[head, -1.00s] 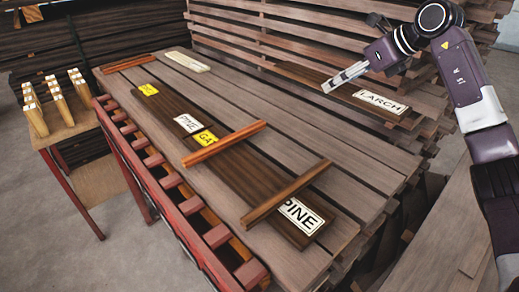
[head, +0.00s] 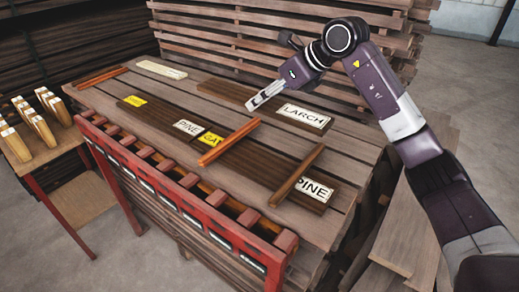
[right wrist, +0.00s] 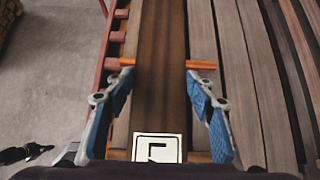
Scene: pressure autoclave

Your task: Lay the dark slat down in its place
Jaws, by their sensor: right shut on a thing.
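The dark slat (head: 218,89), with a white LARCH label at its near end, is in my right gripper (head: 265,96), over the back part of the plank stack. In the right wrist view, the right gripper (right wrist: 160,80) has its blue-padded fingers on both long edges of the slat (right wrist: 161,35); part of the label shows at the bottom. The slat's height above the planks is hard to judge. My left gripper is not in the head view; a dark shape at the lower left of the wrist view may be part of it.
Dark PINE-labelled boards (head: 255,160) with yellow cards lie in front, crossed by reddish sticks (head: 229,142). A third stick (head: 102,78) and a pale slat (head: 161,69) lie at the far left. A red rack (head: 170,187) lines the front; a small table (head: 70,203) stands left.

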